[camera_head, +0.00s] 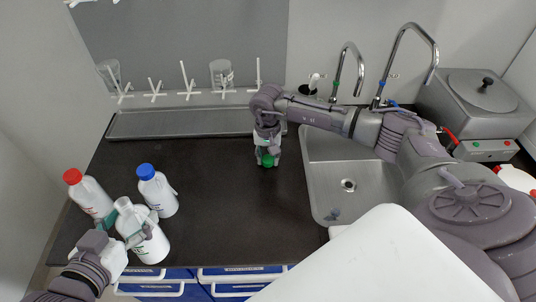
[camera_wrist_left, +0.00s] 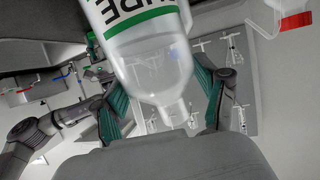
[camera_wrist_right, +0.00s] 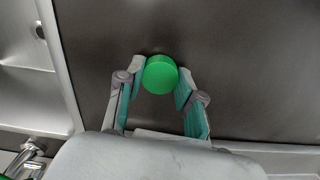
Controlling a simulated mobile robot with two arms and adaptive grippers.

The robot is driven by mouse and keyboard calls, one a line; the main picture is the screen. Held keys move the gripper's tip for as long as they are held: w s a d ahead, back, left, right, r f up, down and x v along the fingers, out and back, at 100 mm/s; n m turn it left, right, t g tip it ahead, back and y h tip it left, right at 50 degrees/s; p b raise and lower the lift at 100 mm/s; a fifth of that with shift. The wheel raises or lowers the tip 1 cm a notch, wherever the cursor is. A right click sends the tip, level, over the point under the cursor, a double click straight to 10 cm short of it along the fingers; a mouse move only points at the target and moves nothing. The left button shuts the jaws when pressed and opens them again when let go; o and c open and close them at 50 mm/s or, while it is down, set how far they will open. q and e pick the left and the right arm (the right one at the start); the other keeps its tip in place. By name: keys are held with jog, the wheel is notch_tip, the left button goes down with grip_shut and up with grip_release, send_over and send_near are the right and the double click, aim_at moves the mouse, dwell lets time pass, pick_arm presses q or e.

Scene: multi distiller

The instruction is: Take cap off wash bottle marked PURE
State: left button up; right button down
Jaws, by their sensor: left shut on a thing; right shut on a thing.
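A white wash bottle (camera_head: 150,248) stands upright at the front left of the dark counter. Its neck is bare, with no cap on it. In the left wrist view the bottle (camera_wrist_left: 155,65) shows a green-edged label with the letters URE, upside down; the rest is cut off. My left gripper (camera_head: 121,231) is shut around the bottle's upper part. My right gripper (camera_head: 267,150) is near the counter's middle, left of the sink, fingers pointing down. It is shut on a green cap (camera_wrist_right: 160,75), which also shows in the head view (camera_head: 267,160). The cap is apart from the bottle.
A red-capped bottle (camera_head: 90,195) and a blue-capped bottle (camera_head: 158,192) stand close behind the held bottle. A drying rack (camera_head: 180,122) with glassware lines the back. The sink (camera_head: 355,185) with taps is right. The counter's middle is clear.

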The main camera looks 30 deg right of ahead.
jog(key=shift+f, duration=0.3)
jog(key=c, duration=0.7)
grip_release()
